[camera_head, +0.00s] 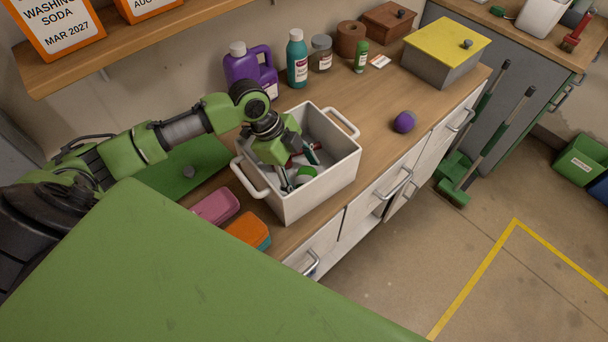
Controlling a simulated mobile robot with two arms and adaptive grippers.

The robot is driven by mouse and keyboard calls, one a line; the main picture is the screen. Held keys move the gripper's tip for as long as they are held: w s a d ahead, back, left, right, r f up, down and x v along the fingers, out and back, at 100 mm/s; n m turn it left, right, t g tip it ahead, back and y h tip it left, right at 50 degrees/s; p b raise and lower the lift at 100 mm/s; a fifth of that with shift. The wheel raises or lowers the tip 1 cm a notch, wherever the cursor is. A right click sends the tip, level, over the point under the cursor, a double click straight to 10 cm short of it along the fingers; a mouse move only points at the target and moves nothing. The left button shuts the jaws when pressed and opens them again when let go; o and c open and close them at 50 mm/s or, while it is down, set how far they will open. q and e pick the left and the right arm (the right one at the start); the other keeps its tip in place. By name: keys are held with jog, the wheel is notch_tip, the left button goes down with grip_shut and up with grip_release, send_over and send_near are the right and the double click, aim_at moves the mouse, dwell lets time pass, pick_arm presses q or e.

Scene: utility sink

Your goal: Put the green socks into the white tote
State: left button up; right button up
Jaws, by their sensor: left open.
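The white tote (322,183) stands open on the wooden counter, with a handle at each end. My left gripper (297,168) reaches down into the tote from its left side, with its fingers apart. A small green rounded thing (306,173) shows inside the tote close to the fingertips. It may be the green socks, but the gripper partly hides it, and I cannot tell whether it touches the fingers. My right gripper is out of view.
A purple and grey ball (404,122) lies on the counter right of the tote. A purple jug (250,72), teal bottle (298,60) and yellow-lidded box (445,48) stand behind. Pink (216,205) and orange (248,229) blocks lie front left. The counter between tote and ball is clear.

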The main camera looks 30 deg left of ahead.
pick_arm(q)
jog(key=b+v, duration=0.1)
jog(key=v, duration=1)
jog(key=shift+r, duration=0.2)
jog(key=shift+a, duration=0.1)
